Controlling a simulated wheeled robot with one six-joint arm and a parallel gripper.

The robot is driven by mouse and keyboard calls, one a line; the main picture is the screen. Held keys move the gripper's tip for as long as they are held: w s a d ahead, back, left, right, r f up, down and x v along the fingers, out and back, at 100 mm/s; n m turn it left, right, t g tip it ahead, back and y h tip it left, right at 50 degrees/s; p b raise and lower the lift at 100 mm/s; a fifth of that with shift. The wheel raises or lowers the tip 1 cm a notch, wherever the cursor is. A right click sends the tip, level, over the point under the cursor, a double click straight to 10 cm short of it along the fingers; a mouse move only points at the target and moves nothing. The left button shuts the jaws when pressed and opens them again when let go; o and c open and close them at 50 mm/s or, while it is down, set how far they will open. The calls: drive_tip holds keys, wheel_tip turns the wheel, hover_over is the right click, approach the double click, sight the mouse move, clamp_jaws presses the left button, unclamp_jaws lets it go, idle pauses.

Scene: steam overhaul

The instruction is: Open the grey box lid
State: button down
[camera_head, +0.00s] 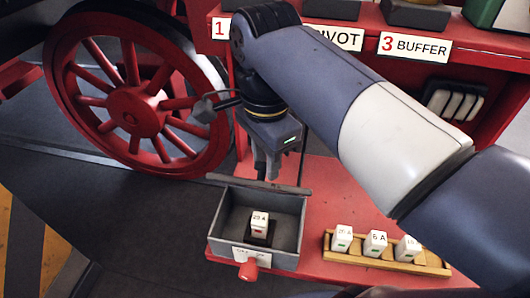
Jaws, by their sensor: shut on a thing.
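The grey box (217,222) stands on the red surface at the lower middle, with its inside showing. Its lid (295,189) shows as a thin grey strip along the back edge, seen nearly edge-on, so it stands up away from the opening. My gripper (267,176) points down at the middle of this strip and is shut on the lid; the fingertips are partly hidden there. Inside the box a white block marked 25 A (260,221) sits on a dark base. A red knob (248,270) and a white label (251,257) are at the box's front.
A wooden rack (335,257) with three white fuse blocks stands right of the box. A red spoked wheel (135,112) is at the left. A red shelf with labels, one reading 3 BUFFER (415,47), is behind my arm.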

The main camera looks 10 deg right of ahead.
drive_tip(key=shift+w+d+f, duration=0.15)
drive_tip(key=shift+w+d, duration=0.1)
drive_tip(key=shift+w, duration=0.5)
drive_tip(key=c, duration=1.6)
unclamp_jaws()
drive_tip(key=shift+f, duration=0.1)
drive_tip(key=o, duration=0.5)
drive_tip(key=shift+w+a, duration=0.15)
drive_tip(key=shift+a, duration=0.05)
